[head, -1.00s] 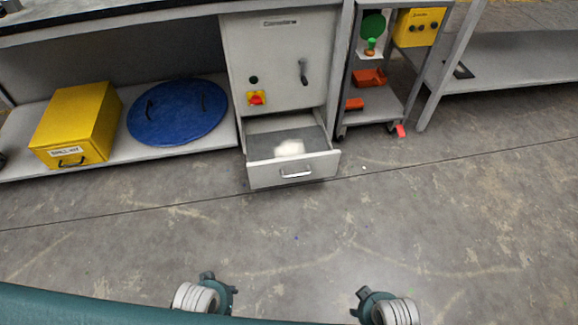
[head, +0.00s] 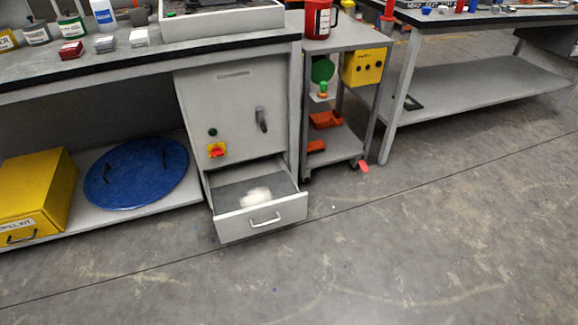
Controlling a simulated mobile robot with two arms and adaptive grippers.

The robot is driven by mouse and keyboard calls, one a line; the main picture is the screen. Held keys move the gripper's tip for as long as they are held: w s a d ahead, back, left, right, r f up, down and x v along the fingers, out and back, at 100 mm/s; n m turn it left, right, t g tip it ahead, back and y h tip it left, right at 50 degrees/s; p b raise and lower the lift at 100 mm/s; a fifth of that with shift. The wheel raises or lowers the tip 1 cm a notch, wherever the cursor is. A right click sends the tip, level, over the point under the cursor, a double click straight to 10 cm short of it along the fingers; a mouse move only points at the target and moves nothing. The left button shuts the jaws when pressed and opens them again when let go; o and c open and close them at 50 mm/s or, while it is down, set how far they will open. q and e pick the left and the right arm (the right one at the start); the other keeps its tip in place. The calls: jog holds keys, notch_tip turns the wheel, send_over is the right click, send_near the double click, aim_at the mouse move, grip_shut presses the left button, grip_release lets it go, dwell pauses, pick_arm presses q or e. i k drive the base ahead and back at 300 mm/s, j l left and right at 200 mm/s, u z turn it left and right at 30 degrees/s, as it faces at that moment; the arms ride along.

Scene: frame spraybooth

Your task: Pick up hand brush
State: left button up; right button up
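I cannot make out a hand brush for certain in the head view. An orange scoop-like piece (head: 325,120) and a smaller orange block (head: 316,146) sit on the lower part of the grey cart (head: 343,146); they are too small to tell what they are. A soft white heap (head: 256,196) lies in the open drawer (head: 262,221) of the grey cabinet (head: 235,110). Neither of my grippers shows now.
A yellow box (head: 35,190) and a round blue lid (head: 137,176) lie on the low left shelf. Bottles, tins and a tray (head: 222,21) stand on the left bench. Another bench (head: 480,70) stands right. The open drawer juts out over clear floor (head: 400,250).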

aim_at(315, 147)
jog(key=i+l+u, duration=0.2)
jog(key=u, duration=0.25)
jog(key=i+l+u, duration=0.2)
jog(key=u, duration=0.25)
